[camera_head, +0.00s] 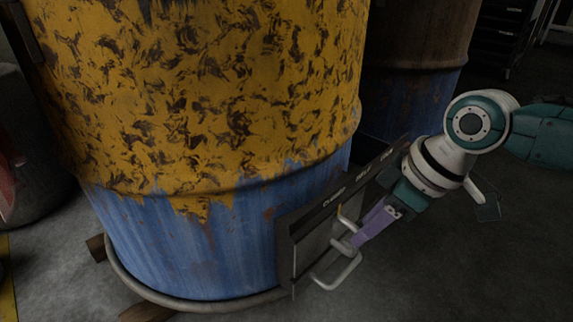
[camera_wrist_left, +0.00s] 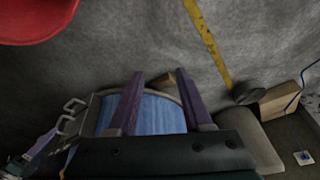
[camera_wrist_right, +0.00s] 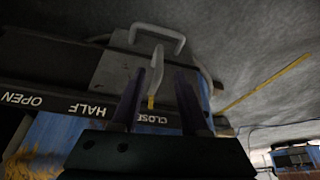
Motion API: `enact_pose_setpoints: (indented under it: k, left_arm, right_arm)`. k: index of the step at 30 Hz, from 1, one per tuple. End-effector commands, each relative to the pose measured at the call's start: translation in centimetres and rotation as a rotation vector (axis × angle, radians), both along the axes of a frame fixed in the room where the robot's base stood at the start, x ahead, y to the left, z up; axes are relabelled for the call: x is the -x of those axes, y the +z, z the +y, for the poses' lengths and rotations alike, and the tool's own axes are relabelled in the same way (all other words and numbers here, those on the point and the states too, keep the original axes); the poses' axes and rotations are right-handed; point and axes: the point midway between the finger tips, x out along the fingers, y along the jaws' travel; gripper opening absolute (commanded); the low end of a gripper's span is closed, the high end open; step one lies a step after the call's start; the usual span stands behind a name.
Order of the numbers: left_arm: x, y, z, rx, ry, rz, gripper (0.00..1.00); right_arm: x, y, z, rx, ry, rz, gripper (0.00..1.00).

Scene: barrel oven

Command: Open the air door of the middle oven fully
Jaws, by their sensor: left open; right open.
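The middle oven is a barrel (camera_head: 215,110), worn yellow above and blue below. Its air door (camera_head: 308,248) is a grey plate with two bar handles, low on the barrel's right side. A dark rail (camera_head: 335,196) above it carries position labels. In the right wrist view the door's yellow pointer (camera_wrist_right: 151,102) is at "CLOSE". My right gripper (camera_head: 358,240) is open, with its fingers on either side of one handle (camera_wrist_right: 157,62); contact is unclear. My left gripper (camera_wrist_left: 160,75) is open and empty, above the blue barrel part (camera_wrist_left: 158,115); it is outside the head view.
Another barrel (camera_head: 412,100) stands behind on the right. A round dark object (camera_head: 35,150) is at the left. Wooden blocks (camera_head: 145,312) lie under the barrel's rim. A red object (camera_wrist_left: 38,18) shows in the left wrist view.

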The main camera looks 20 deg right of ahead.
Motion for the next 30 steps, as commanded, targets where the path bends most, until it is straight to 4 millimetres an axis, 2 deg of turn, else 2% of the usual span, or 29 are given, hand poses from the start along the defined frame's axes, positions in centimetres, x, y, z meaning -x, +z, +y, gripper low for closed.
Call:
enact_pose_setpoints:
  k: [1,6,19,30]
  left_arm:
    - [0.0,-1.7,0.0,0.000,0.000,0.001,0.50]
    - [0.0,-3.5,0.0,0.000,0.000,0.001,0.50]
    - [0.0,-4.0,0.0,0.000,0.000,0.002,0.50]
    - [0.1,-4.0,0.0,0.000,0.000,0.002,0.50]
  right_arm:
    - [-0.3,-1.7,0.2,0.000,0.000,-0.001,0.45]
    - [-1.0,-3.3,0.6,0.001,0.000,0.000,0.45]
    - [-1.3,-3.7,0.9,0.001,0.000,0.001,0.45]
    - [-1.3,-3.7,0.9,0.001,0.000,0.001,0.04]
